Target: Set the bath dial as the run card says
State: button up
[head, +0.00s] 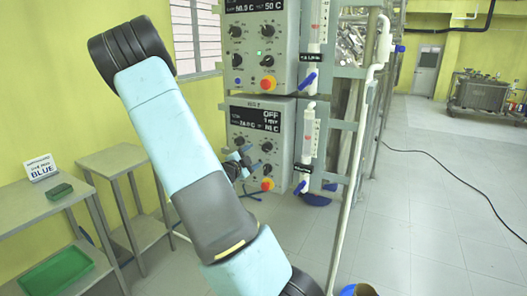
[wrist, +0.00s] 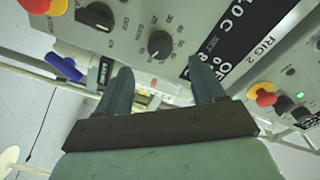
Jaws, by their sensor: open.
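The lower control box (head: 285,150) has a dark display with "OFF" and smaller lines. In the wrist view, a black pointer dial (wrist: 160,45) with a printed number scale sits on a grey panel, just beyond and between my fingertips. Another black knob (wrist: 95,15) is to its left. I cannot read for certain which is the bath dial. My gripper (wrist: 160,66) is open and empty, its fingers apart; in the head view it is at the lower box (head: 243,160), partly hidden by my arm. A white card (head: 41,167) reading "BLUE" stands on the left table; its small line is unreadable.
An upper control box (head: 262,45) hangs above, with similar dials. Red-and-yellow buttons (head: 267,184) and blue valve handles (head: 300,187) are close by. A green tray (head: 55,272) is on the left table's lower shelf.

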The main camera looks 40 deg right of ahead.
aim_at(265, 149)
jog(key=x, duration=0.8)
jog(key=shift+s, duration=0.1)
jog(key=c, duration=1)
jog(key=shift+f, duration=0.1)
jog(key=shift+c, duration=0.2)
